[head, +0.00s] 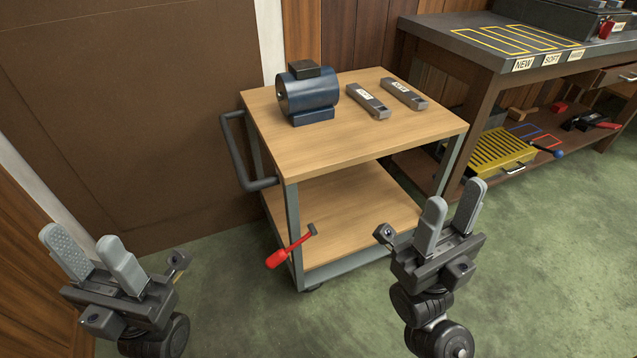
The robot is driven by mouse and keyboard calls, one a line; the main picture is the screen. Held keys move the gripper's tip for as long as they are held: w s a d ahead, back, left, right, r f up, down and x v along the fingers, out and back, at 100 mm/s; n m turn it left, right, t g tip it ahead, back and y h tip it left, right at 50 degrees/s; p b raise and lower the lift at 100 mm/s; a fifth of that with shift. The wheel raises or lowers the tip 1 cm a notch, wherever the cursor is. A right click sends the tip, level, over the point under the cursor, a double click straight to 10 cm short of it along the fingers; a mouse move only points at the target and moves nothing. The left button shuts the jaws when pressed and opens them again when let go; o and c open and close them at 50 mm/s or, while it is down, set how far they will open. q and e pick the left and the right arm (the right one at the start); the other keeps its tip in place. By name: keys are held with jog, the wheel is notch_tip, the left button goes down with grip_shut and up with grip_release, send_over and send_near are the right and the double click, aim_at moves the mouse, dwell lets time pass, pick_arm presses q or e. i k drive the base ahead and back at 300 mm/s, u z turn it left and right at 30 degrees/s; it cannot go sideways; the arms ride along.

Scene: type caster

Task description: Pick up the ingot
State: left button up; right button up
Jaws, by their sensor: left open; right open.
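Two grey metal ingots lie side by side on the wooden top of the cart (340,150). The left ingot (368,103) and the right ingot (404,94) each carry a white label with dark lettering too small to read surely. My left gripper (95,255) is open and empty at the lower left, well away from the cart top. My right gripper (449,220) is open and empty in front of the cart's right side, nearer to me than the ingots and not touching them.
A blue motor (307,93) stands left of the ingots on the cart. The cart's dark handle (246,155) juts left. A workbench (480,48) with labels stands at the right, a yellow crate (490,151) below. Green floor is clear at right.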

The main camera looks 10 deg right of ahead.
aim_at(372, 104)
jog(key=z, duration=1.95)
jog(key=i, duration=0.4)
jog(key=u, duration=1.4)
